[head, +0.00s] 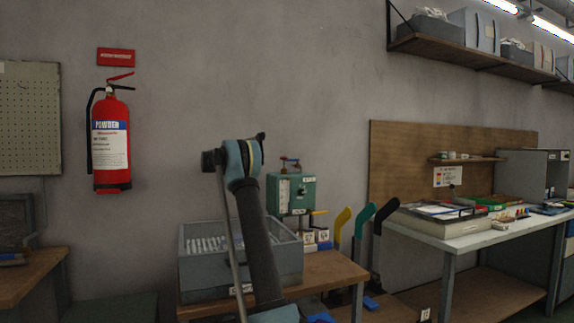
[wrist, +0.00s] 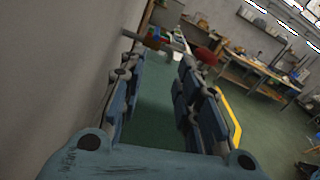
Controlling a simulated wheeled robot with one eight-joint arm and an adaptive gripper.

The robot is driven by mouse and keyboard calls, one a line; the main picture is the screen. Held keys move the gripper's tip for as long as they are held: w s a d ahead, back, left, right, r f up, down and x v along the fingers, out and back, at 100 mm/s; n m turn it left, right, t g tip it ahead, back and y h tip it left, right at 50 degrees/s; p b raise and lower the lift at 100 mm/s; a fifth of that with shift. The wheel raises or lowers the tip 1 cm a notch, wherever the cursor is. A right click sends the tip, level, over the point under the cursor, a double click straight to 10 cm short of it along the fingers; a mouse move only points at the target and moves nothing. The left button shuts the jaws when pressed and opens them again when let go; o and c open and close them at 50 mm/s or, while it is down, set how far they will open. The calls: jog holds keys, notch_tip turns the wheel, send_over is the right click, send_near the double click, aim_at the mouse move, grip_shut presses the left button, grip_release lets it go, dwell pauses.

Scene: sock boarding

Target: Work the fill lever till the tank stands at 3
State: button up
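The tank looks to be the green box (head: 291,193) with a pale dial, against the wall behind the wooden stand. Its reading is too small to tell. In the head view my arm stands left of the tank, and my gripper cannot be made out.
A grey crate (head: 205,268) stands on the wooden stand (head: 335,270), left of and below the tank. Yellow (head: 341,224), green (head: 363,220) and black (head: 384,215) boards stand upright to the right. A white workbench (head: 450,238) is further right. A fire extinguisher (head: 110,142) hangs left.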

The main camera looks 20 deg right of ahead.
jog(key=w, duration=0.1)
send_near(296, 160)
jog(key=d, duration=0.4)
jog(key=w+d, duration=0.1)
jog(key=d, duration=0.1)
jog(key=shift+d+f, duration=0.1)
dwell(0.4)
grip_shut()
